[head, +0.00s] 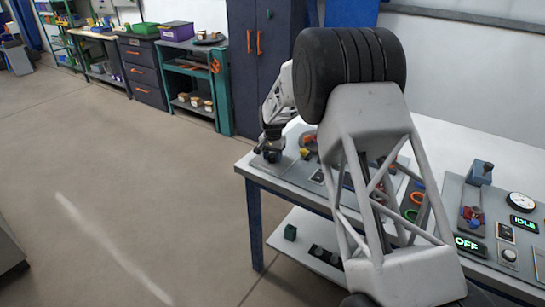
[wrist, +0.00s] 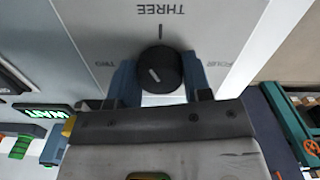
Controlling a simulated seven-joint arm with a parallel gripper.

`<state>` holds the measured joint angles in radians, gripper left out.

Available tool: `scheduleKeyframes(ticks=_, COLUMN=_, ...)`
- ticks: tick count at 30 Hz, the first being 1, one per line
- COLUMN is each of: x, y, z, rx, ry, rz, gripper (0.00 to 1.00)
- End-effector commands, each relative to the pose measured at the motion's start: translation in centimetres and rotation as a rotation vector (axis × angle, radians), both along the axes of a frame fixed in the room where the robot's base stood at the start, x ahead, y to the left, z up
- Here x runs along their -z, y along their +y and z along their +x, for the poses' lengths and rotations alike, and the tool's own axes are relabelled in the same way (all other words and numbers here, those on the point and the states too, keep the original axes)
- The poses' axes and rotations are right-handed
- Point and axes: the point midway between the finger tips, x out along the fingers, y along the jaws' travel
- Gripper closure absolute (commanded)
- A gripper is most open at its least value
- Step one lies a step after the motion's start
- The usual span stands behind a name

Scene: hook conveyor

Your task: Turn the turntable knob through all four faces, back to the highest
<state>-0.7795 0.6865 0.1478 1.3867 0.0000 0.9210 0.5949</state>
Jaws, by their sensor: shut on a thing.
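In the wrist view a round black knob (wrist: 160,68) with a short white mark sits on a pale grey panel (wrist: 188,32). The upside-down word THREE is printed above it, with smaller labels to its left and right that seem to read TWO and FOUR. The white mark slants up and to the left. My gripper (wrist: 160,88) has its blue fingers shut on either side of the knob. In the head view my gripper (head: 270,152) is low over the far left end of the bench; the knob is hidden there. I cannot make out the turntable.
A lit green sign (wrist: 45,114), upside down, stands left in the wrist view. The white bench (head: 440,140) carries coloured rings (head: 412,206), a round gauge (head: 520,202), and OFF (head: 469,245) and IDLE (head: 523,223) displays. Open floor lies left of the bench.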

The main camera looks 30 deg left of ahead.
Motion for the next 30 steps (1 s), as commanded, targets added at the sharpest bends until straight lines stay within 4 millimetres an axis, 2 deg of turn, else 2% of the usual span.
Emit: scheduleKeyframes(ticks=30, x=-0.12, y=-0.13, z=0.14, rx=-0.938, ry=-0.002, rz=0.001, gripper=0.78)
